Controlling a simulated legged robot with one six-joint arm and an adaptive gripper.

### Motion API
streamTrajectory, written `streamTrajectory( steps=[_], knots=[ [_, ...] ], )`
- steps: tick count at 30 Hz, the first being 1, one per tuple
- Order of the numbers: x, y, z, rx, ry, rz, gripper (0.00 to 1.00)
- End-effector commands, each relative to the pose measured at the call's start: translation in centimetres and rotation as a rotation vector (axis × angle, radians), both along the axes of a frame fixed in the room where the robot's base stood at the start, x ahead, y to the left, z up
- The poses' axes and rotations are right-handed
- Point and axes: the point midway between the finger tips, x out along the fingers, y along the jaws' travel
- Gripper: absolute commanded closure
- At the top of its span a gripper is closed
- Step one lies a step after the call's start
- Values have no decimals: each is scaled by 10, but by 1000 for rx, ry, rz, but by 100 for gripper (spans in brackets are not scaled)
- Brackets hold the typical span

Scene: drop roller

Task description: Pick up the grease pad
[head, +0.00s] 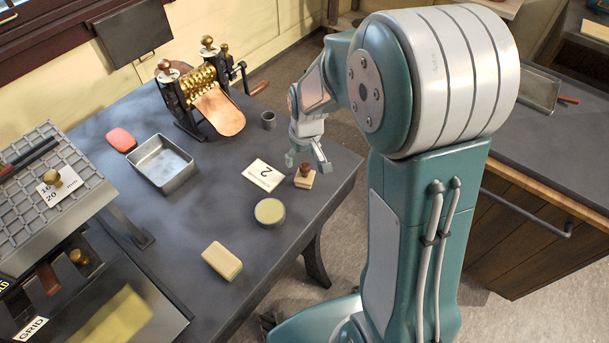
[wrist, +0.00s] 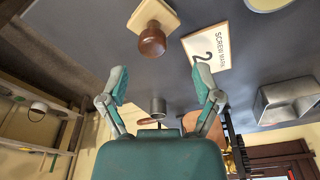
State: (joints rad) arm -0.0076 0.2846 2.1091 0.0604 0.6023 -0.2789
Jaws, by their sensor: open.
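The grease pad appears to be the square cream block with a dark brown wooden knob (head: 304,178), upright on the dark table near its right edge. It also shows in the wrist view, its cream base (wrist: 170,14) at the top with the knob towards me. My gripper (head: 308,163) is open and empty, just above and behind the pad in the head view. In the wrist view, my gripper's (wrist: 160,82) two fingers are spread wide, and the knob lies beyond their tips, roughly midway between them. I see no contact with the pad.
A white card marked 2 (head: 265,175) lies left of the pad. A round tin (head: 270,212), cream block (head: 222,261), metal tray (head: 161,163), small grey cup (head: 268,120) and brass roller machine (head: 201,82) stand on the table (head: 225,195).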

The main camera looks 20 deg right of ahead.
Motion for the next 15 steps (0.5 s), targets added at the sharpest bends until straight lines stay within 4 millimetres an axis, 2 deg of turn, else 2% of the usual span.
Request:
streamTrajectory(
  steps=[6,9,15],
  knots=[
    [-1,-7,-34,0,5,-2,18],
    [1,-7,-45,0,3,-1,18],
    [2,-6,-48,0,0,-1,18]
  ],
)
